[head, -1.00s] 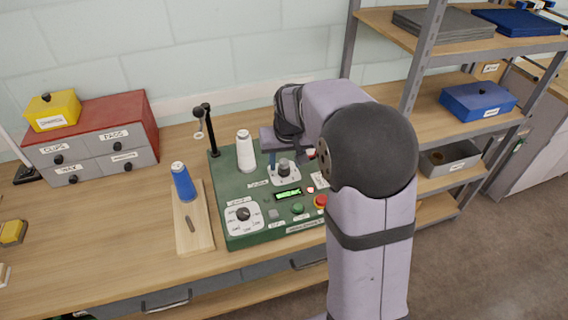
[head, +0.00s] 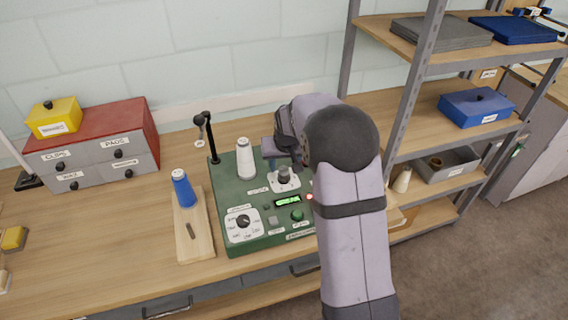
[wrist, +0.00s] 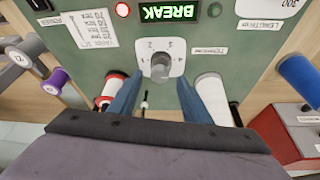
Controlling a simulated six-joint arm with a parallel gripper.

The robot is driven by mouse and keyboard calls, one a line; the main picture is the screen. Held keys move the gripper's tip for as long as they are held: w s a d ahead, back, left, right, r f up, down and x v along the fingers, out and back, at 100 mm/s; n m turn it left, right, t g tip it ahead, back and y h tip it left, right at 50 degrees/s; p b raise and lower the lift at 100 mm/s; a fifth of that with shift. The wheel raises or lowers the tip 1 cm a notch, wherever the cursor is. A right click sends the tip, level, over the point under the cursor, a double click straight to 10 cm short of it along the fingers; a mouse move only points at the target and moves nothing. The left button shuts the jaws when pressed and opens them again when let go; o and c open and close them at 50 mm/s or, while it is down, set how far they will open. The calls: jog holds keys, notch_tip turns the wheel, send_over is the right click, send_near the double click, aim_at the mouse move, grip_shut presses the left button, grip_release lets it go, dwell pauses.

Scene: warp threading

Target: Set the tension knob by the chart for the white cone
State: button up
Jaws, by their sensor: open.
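The tension knob (wrist: 160,68) is a grey knob on a white dial plate with numbers, on the green panel. It also shows in the head view (head: 284,174). My gripper (wrist: 158,92) is open, its two blue fingers on either side of and just short of the knob, with nothing between them. In the head view my gripper (head: 270,158) is just above the knob, partly hidden by my arm. The white cone (head: 245,160) stands on the panel left of the knob. The chart (wrist: 95,28) is a white printed label on the panel, too small to read fully.
The display (wrist: 168,11) reads BREAK beside a red light (wrist: 122,9). Another dial (head: 243,222) is at the panel's front left. A blue cone (head: 183,188) stands on a wooden board to the left. A red-topped drawer chest (head: 95,140) is farther left. Shelves (head: 440,100) stand right.

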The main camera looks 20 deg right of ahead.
jog(key=shift+w+f, duration=0.25)
jog(key=shift+f, duration=0.45)
jog(key=c, duration=1)
jog(key=shift+c, duration=0.2)
